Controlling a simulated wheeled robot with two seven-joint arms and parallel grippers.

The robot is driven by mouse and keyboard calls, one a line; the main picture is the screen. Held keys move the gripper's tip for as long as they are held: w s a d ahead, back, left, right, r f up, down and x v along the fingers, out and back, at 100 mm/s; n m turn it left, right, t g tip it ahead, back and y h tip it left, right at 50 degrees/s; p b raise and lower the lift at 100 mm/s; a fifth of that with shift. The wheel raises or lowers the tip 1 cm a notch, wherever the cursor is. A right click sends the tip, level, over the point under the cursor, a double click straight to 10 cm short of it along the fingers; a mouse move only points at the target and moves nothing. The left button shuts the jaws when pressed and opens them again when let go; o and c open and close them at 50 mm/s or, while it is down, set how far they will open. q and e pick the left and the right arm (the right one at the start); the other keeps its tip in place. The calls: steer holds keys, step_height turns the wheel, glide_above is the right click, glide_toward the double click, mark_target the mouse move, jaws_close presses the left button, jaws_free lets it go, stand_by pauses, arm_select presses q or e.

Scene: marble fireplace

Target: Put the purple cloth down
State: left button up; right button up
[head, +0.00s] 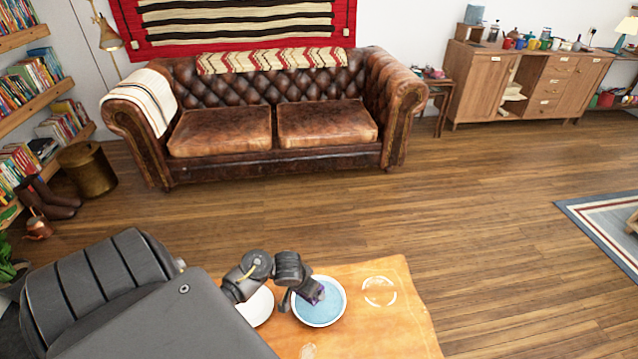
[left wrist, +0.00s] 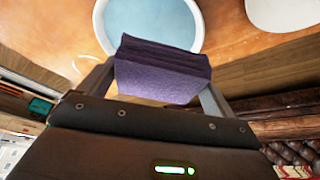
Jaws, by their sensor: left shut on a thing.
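My left gripper (head: 301,296) is over a white-rimmed bowl (head: 331,318) with blue liquid in it, on an orange-brown table. It is shut on a folded purple cloth (left wrist: 165,72), which shows between the two fingers in the left wrist view. In the head view only a small purple part of the cloth (head: 319,296) shows. The cloth overlaps the bowl's near edge in the left wrist view; I cannot tell whether it touches the bowl or the liquid. My right gripper is not in view.
A white dish (head: 258,307) stands left of the bowl, partly behind my arm. A pale ring mark (head: 379,291) is on the table (head: 400,325) right of the bowl, where the top is clear. A leather sofa (head: 270,130) stands farther back across open floor.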

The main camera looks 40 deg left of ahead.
arm_select(q)
steer(key=f, duration=0.1)
steer(key=w+f+b, duration=0.1)
steer(key=w+d+f, duration=0.1)
steer(key=shift+f, duration=0.25)
steer(key=shift+w+d+f+b, duration=0.2)
steer(key=shift+w+f+b, duration=0.1)
steer(key=shift+w+f, duration=0.1)
steer(key=shift+d+f, duration=0.1)
steer(key=x, duration=0.1)
steer(key=b+x, duration=0.1)
steer(key=x, duration=0.1)
steer(key=shift+s+d+f+b, duration=0.1)
steer(key=shift+s+f+b, duration=0.1)
steer(key=shift+f+b, duration=0.15)
steer(key=shift+f, duration=0.15)
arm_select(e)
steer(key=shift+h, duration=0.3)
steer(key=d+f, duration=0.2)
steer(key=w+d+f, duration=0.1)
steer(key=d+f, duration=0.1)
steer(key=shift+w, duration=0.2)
